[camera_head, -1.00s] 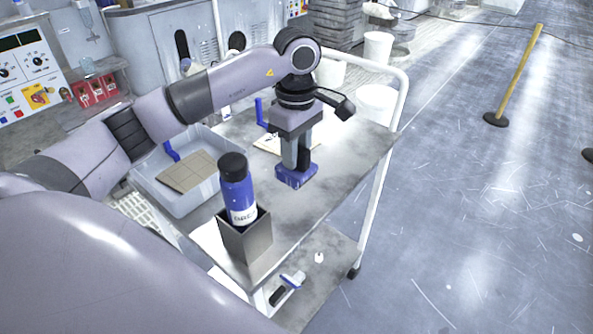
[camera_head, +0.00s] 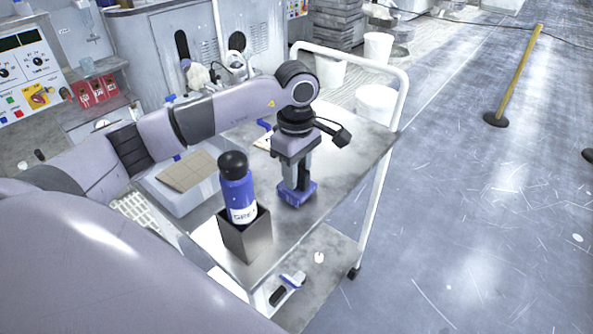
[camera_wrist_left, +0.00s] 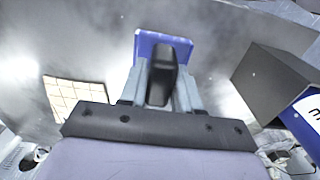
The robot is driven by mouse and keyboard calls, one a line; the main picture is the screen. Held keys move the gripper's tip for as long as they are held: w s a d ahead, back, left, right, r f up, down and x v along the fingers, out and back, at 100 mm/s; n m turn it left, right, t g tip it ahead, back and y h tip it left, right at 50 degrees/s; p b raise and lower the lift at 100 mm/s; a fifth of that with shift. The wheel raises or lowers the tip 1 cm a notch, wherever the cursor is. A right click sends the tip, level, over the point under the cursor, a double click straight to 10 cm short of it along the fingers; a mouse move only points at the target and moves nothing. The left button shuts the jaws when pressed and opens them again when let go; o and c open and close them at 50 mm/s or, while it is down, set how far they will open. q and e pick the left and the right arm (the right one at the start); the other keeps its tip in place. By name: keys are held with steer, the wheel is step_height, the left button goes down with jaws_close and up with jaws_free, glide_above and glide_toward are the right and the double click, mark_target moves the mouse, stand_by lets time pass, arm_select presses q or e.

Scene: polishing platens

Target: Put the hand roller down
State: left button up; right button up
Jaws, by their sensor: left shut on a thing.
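The hand roller, with a blue base (camera_head: 296,195) and a black handle, is upright in my left gripper (camera_head: 295,178). In the left wrist view its black handle (camera_wrist_left: 161,78) is between the two grey fingers, with the blue base (camera_wrist_left: 162,40) beyond them. The gripper is shut on the handle, pointing down. The base is at or just above the grey top of the trolley (camera_head: 340,160); I cannot tell whether it touches. My right gripper is out of view.
A blue bottle with a black cap (camera_head: 237,185) stands in a grey square holder (camera_head: 247,238) left of the roller. A pale tray (camera_head: 185,199) with a tan tiled pad (camera_head: 187,172) lies farther left. The trolley top is bare to the right, up to its white rail (camera_head: 390,130).

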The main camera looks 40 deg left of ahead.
arm_select(q)
steer(key=shift+s+f, duration=0.1)
steer(key=shift+f, duration=0.4)
jaws_close()
steer(key=o, duration=0.9)
jaws_free()
steer(key=shift+f, duration=0.15)
steer(key=shift+o, duration=0.2)
steer(key=shift+r, duration=0.45)
step_height(320, 180, up, 13)
steer(key=shift+p, duration=0.3)
steer(key=shift+f, duration=0.15)
